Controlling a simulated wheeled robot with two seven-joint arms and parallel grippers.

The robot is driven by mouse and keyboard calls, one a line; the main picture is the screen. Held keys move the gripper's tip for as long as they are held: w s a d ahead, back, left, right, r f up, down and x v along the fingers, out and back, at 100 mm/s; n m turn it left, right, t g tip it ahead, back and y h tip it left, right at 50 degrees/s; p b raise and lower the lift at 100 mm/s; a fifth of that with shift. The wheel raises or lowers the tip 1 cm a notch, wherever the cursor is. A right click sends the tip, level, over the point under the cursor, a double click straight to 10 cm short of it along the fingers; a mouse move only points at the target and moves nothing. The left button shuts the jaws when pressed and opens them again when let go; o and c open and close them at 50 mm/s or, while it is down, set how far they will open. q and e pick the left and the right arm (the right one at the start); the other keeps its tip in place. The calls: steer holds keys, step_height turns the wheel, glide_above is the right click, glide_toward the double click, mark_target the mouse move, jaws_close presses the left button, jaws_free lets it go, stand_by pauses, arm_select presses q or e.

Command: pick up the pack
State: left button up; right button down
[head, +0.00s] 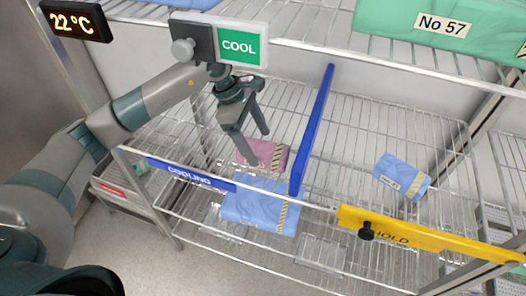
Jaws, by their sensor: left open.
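A pink pack (270,155) with a striped band lies on the wire shelf left of the blue divider. Another blue pack (400,175) with a label and striped band lies right of the divider. My left gripper (251,146) is open, fingers pointing down, at the pink pack. One finger overlaps its left edge in the picture; I cannot tell whether they touch. Nothing shows between the fingers. My right gripper is not in view.
The blue divider (314,125) stands upright close right of my gripper. A COOLING strip (190,174) and a yellow HOLD strip (420,231) with a black knob run along the front. An upper wire shelf holds a green pack (390,22) marked No 57. A COOL sign (240,46) hangs above my wrist.

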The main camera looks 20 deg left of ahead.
mark_target(262, 148)
arm_select(q)
steer(key=shift+d+f+p, duration=0.2)
steer(key=shift+d+p, duration=0.15)
steer(key=shift+p, duration=0.05)
steer(key=shift+p+x, duration=0.55)
steer(key=shift+x, duration=0.5)
steer(key=shift+w+d+f, duration=0.1)
steer(key=shift+d+f, duration=0.05)
steer(key=shift+f, duration=0.45)
steer(key=c, duration=1.3)
steer(key=shift+c, duration=0.2)
steer(key=shift+r, duration=0.1)
